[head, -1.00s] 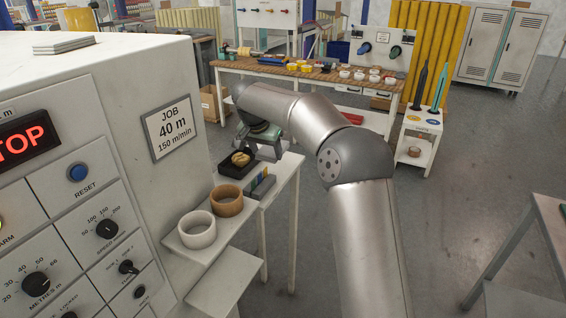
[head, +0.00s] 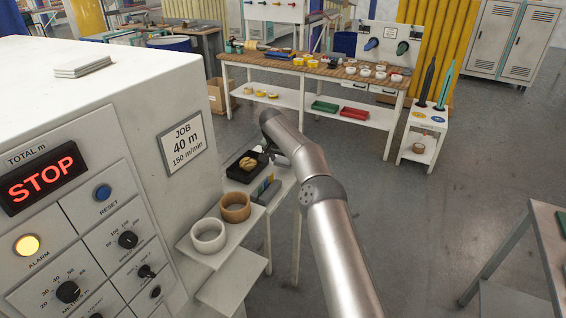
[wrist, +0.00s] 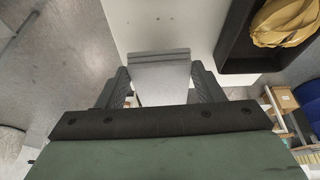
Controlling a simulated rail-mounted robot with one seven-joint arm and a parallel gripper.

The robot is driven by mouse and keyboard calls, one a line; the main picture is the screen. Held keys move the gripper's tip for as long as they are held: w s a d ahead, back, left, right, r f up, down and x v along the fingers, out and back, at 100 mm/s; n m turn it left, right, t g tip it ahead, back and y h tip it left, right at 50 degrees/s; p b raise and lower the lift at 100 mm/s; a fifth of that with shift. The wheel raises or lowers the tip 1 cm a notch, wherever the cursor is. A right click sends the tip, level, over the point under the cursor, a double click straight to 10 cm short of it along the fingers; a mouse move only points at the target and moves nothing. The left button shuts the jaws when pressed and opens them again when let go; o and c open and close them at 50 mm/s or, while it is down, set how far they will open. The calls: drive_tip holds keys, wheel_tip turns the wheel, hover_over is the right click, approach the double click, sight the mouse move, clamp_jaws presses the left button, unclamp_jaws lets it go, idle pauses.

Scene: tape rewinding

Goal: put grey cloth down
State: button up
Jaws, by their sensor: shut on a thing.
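My gripper (wrist: 161,88) is shut on a folded grey cloth (wrist: 160,68), seen in the wrist view between its two dark fingers. The cloth looks like a flat, layered pad. It lies in front of a white tabletop (wrist: 185,35); I cannot tell whether it touches that top. In the head view my arm reaches to the small white side table beside the machine, and the gripper and cloth are hidden behind the arm.
A black tray (wrist: 232,48) with a yellow cloth (wrist: 285,22) is close to the right of the gripper. A white ring (head: 208,237) and a brown ring (head: 235,207) stand on the near shelf. The machine with its STOP display (head: 42,178) rises at left.

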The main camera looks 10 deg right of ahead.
drive_tip(key=shift+w+f+p, duration=0.15)
drive_tip(key=shift+f+p, duration=0.05)
drive_tip(key=shift+p, duration=0.1)
wheel_tip(320, 180, down, 3)
drive_tip(key=shift+w+d+f+p, duration=0.1)
drive_tip(key=shift+d+p, duration=0.05)
drive_tip(key=shift+p, duration=0.15)
drive_tip(key=o, duration=0.9)
drive_tip(key=shift+f, duration=0.1)
drive_tip(key=b+v, duration=0.6)
drive_tip(key=v, duration=1.2)
drive_tip(key=s+a+r+n, duration=0.2)
drive_tip(key=s+r+n, duration=0.2)
drive_tip(key=s, duration=0.5)
drive_tip(key=s+d+f+n+g, duration=0.1)
drive_tip(key=s+d+f, duration=0.1)
drive_tip(key=s, duration=1.2)
drive_tip(key=s+d+f+g+y, duration=0.1)
drive_tip(key=s+d+f, duration=0.2)
drive_tip(key=s, duration=1.1)
drive_tip(key=s+d+f+n+g+y, duration=0.1)
drive_tip(key=s+f, duration=0.4)
drive_tip(key=s, duration=1)
drive_tip(key=shift+d+f+n, duration=0.3)
drive_tip(key=shift+d+f, duration=0.1)
drive_tip(key=shift+d, duration=0.45)
